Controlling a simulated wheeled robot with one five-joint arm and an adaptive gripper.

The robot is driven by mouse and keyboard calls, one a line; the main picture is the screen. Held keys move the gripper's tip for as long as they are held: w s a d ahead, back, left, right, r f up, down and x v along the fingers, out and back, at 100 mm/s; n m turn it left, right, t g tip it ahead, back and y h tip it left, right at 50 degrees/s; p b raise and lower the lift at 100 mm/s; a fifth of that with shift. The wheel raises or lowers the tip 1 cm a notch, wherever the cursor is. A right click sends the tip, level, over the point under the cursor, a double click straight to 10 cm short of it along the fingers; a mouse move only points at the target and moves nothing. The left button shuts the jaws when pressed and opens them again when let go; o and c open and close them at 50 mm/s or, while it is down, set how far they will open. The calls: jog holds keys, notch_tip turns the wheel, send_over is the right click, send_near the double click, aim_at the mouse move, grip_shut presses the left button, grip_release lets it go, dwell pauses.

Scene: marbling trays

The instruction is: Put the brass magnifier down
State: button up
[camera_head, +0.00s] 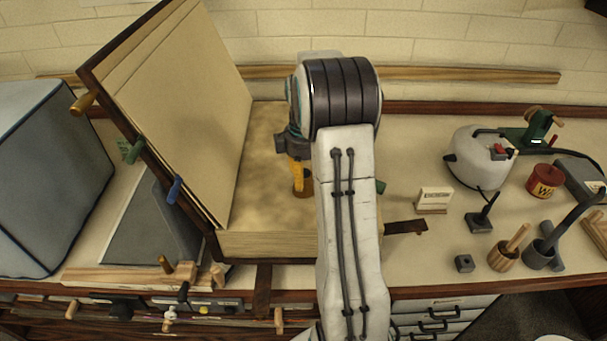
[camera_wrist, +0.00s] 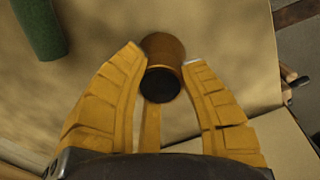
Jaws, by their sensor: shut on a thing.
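The brass magnifier is a small brown-gold cylinder with a dark round end, in the wrist view (camera_wrist: 163,62). It sits between the two yellow fingers of my gripper (camera_wrist: 165,66), which are shut on it near their tips. In the head view, my gripper (camera_head: 300,175) points down over the mottled tan bed of the large open wooden box, and the magnifier (camera_head: 304,187) shows as a small brown shape at the fingertips. My arm hides part of it. I cannot tell whether the magnifier touches the surface below.
The box's raised lid (camera_head: 185,110) leans at the left. A green cylinder (camera_wrist: 40,27) is at the wrist view's upper left. Right of my arm are a small white card (camera_head: 434,199), a grey kettle-like pot (camera_head: 478,158) and a red tin (camera_head: 545,181).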

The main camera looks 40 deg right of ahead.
jog(key=o, duration=1.1)
jog(key=shift+f, duration=0.1)
jog(key=shift+o, duration=0.2)
notch_tip(320, 180, up, 12)
jog(key=s+a+r+m+t, duration=0.3)
jog(key=s+a, duration=0.4)
jog(key=a, duration=0.6)
jog(key=s+a+f+m, duration=0.2)
jog(key=s+a, duration=0.2)
jog(key=s, duration=0.2)
jog(key=s+a+f+m+t, duration=0.1)
jog(key=s+a+f+m, duration=0.1)
jog(key=s+a, duration=0.2)
jog(key=shift+s+a+p, duration=0.15)
jog(key=shift+s+p, duration=0.15)
jog(key=shift+s, duration=1.4)
